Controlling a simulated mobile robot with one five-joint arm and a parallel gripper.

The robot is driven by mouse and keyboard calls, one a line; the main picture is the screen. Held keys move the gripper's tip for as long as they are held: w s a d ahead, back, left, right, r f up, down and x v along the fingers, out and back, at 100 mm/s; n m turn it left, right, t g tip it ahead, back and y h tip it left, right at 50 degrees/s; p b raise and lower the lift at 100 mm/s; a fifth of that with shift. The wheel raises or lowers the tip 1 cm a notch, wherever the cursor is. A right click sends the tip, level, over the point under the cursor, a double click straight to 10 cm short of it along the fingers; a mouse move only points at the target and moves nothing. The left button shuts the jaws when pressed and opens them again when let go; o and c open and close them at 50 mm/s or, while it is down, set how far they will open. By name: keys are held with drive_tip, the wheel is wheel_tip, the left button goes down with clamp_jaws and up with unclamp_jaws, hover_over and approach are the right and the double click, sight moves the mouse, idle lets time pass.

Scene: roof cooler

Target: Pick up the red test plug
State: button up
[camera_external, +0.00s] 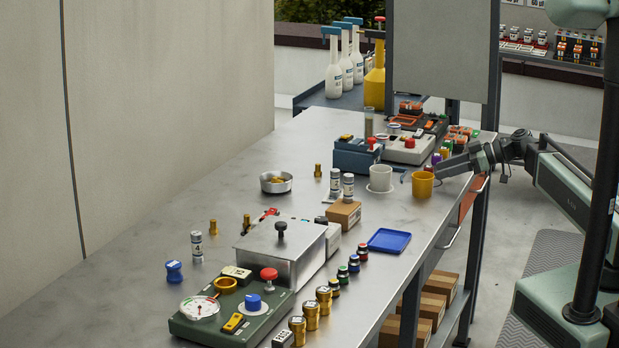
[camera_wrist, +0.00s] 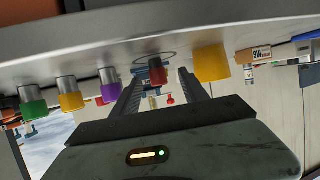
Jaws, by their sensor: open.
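In the wrist view, which looks upside down, a dark red plug with a metal body (camera_wrist: 157,75) shows between the two fingers of my gripper (camera_wrist: 161,82). The fingers are apart and nothing is clamped; how far the plug is from them is hard to tell. In the external view my gripper (camera_external: 441,172) is low at the right edge of the bench, beside the yellow cup (camera_external: 422,186). I cannot make out this plug there; the gripper probably hides it. Another red-topped plug (camera_external: 362,251) stands in a row near the blue tray (camera_external: 389,241).
A purple plug (camera_wrist: 110,78), a yellow plug (camera_wrist: 70,98) and a green plug (camera_wrist: 33,105) stand in line beside the red one. The yellow cup (camera_wrist: 211,64) is close on the other side. A white cup (camera_external: 380,177) stands beyond it.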

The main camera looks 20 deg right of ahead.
drive_tip(key=b+x, duration=0.1)
drive_tip(key=x, duration=0.4)
drive_tip(key=shift+w+d+b, duration=0.15)
drive_tip(key=shift+w+b, duration=0.05)
drive_tip(key=shift+b, duration=0.2)
drive_tip(key=shift+w+a, duration=0.15)
drive_tip(key=shift+a, duration=0.15)
clamp_jaws()
